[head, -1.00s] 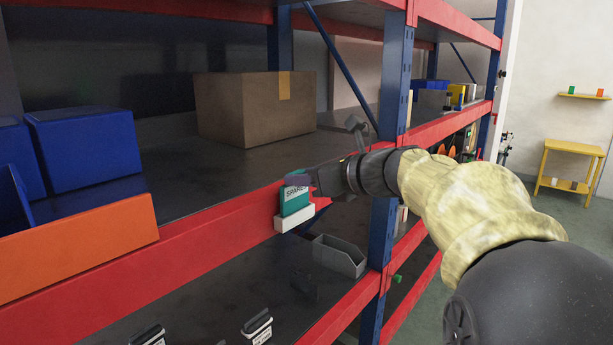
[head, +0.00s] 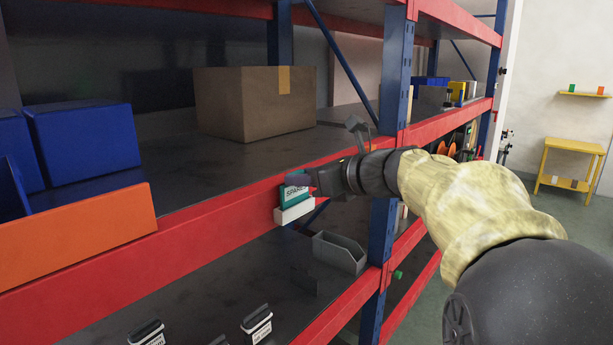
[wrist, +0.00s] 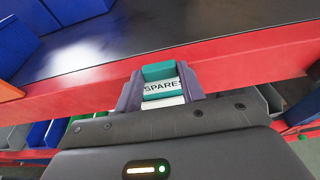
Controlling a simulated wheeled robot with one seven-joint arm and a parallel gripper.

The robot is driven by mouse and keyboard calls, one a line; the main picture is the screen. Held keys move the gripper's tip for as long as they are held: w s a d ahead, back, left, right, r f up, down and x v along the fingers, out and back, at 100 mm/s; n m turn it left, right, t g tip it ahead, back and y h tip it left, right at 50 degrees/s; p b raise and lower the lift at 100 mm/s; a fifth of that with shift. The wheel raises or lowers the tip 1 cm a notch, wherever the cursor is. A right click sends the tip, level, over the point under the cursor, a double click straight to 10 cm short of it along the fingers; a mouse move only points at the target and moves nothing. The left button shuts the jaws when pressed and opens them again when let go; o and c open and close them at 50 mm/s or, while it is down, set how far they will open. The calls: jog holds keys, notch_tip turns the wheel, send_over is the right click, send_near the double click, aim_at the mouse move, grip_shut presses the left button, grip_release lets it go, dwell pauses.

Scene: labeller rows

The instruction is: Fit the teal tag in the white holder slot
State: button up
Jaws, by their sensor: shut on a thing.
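The teal tag (head: 293,196), with a white band reading "SPARES", stands upright at the white holder (head: 294,212) on the front of the red shelf beam. My gripper (head: 298,184) is shut on the tag. In the wrist view the tag (wrist: 160,84) sits between the two fingers, and a strip of the white holder (wrist: 163,103) shows just below it. The tag's lower edge meets the holder in the head view. I cannot tell how deep it sits in the slot, as the fingers and wrist cover part of it.
The red beam (head: 220,214) runs along the shelf front. An orange panel (head: 75,235) and blue bins (head: 85,155) are at left. A cardboard box (head: 255,103) stands on the shelf. A grey bin (head: 338,253) is below, beside the blue upright (head: 388,140).

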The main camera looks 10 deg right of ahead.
jog(key=shift+f, duration=0.35)
jog(key=o, duration=1.1)
jog(key=shift+s+d, duration=0.1)
jog(key=b+v, duration=0.4)
jog(key=v, duration=1.3)
jog(key=shift+s+r, duration=0.1)
jog(key=shift+r, duration=0.05)
